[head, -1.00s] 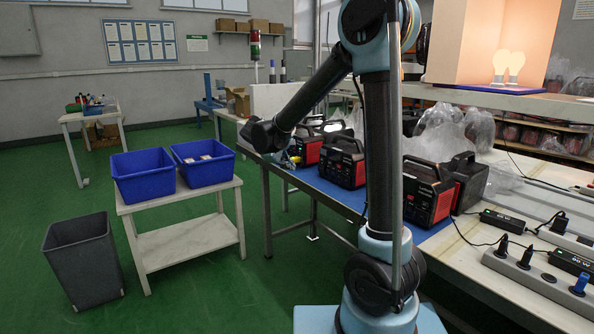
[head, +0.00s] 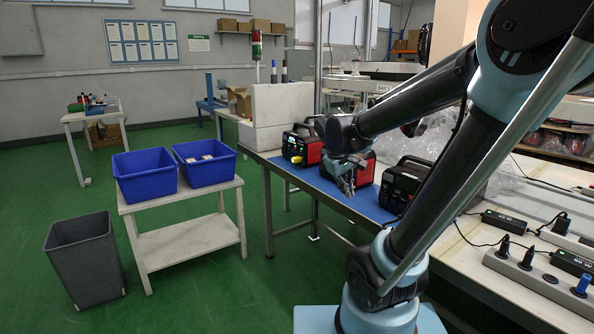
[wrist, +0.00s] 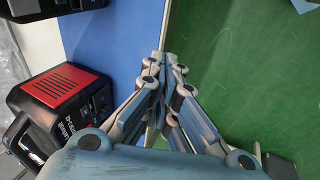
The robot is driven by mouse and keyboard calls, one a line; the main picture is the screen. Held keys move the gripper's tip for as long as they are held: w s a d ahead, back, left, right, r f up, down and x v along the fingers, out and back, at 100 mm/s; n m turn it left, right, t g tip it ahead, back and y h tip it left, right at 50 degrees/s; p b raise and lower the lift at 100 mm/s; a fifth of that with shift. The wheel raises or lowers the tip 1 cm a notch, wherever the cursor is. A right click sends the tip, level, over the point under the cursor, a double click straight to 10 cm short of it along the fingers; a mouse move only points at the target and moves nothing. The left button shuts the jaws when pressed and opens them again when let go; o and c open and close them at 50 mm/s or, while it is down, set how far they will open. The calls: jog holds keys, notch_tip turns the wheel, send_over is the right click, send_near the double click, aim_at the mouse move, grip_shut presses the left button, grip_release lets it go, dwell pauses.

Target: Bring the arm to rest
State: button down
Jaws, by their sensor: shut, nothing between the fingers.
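My gripper (head: 347,183) hangs below the end of my arm, over the front edge of the blue-topped bench (head: 323,184). In the wrist view my gripper (wrist: 164,62) has its fingertips together with nothing between them. Below it in that view are the blue bench top (wrist: 105,38) and the green floor (wrist: 240,70). My arm is bent, leaning right from its base and reaching back left to the gripper.
Black and red power stations (head: 302,146) stand on the bench; one (head: 402,186) is close to my arm, and one also shows in the wrist view (wrist: 65,85). Two blue bins (head: 145,174) sit on a white stand (head: 188,240) at left. A grey waste bin (head: 84,262) stands on open floor.

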jog(key=s+d+f+m+y, duration=0.1)
jog(key=s+f+m, duration=0.1)
jog(key=s, duration=0.4)
jog(key=s+d+f+m+g+y, duration=0.1)
jog(key=s+f+m, duration=0.1)
jog(key=s+f, duration=0.2)
jog(key=s+f+m+y, duration=0.1)
jog(key=s+f+m, duration=0.1)
jog(key=s, duration=0.5)
jog(key=shift+s+d+f, duration=0.4)
jog(key=shift+f, duration=0.1)
jog(key=shift+w+f, duration=0.2)
jog(key=shift+w, duration=0.3)
